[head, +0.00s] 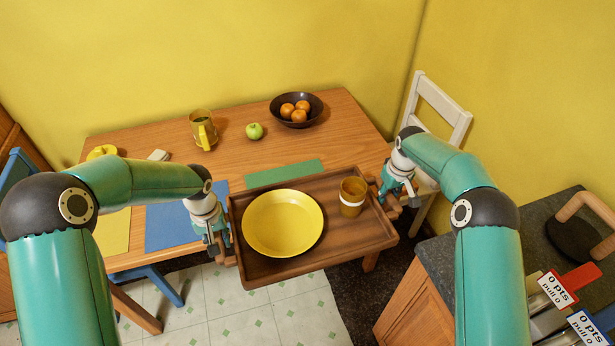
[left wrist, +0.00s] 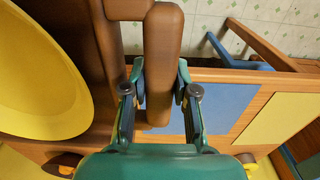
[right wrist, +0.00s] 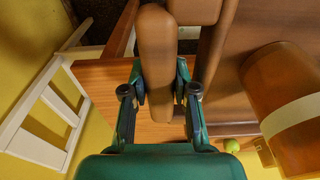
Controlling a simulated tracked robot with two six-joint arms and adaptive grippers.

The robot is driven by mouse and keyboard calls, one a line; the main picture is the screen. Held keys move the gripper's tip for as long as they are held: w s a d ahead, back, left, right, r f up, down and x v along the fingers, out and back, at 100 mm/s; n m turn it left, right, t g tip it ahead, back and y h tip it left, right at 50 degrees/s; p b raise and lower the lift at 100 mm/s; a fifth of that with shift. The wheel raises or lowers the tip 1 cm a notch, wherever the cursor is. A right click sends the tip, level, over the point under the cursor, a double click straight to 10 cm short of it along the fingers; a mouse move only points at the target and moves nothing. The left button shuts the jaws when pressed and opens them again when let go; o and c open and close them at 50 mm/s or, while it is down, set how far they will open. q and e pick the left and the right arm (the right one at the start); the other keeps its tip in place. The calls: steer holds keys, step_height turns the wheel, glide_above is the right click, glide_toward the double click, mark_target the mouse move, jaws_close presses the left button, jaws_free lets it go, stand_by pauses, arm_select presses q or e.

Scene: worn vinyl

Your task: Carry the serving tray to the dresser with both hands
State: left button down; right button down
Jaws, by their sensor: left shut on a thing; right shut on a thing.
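A brown wooden serving tray (head: 333,213) is held out in front of me, overlapping the table's front edge in the head view. It carries a yellow plate (head: 283,223) and an amber cup (head: 352,197) with a pale band, standing upright. My left gripper (head: 217,241) is shut on the tray's left handle, which shows between its fingers in the left wrist view (left wrist: 162,65). My right gripper (head: 391,196) is shut on the right handle, seen in the right wrist view (right wrist: 156,60). I cannot pick out a dresser for certain.
The wooden table (head: 228,158) holds a dark bowl of oranges (head: 297,109), a green apple (head: 254,131), a yellow mug (head: 203,129) and placemats. A white chair (head: 440,100) stands right. A dark counter (head: 470,250) is at lower right. Tiled floor (head: 250,320) shows below the tray.

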mark_target(393, 216)
arm_select(q)
steer(key=shift+w+r, duration=0.1)
steer(key=shift+r, duration=0.25)
arm_select(e)
steer(key=shift+r, duration=0.35)
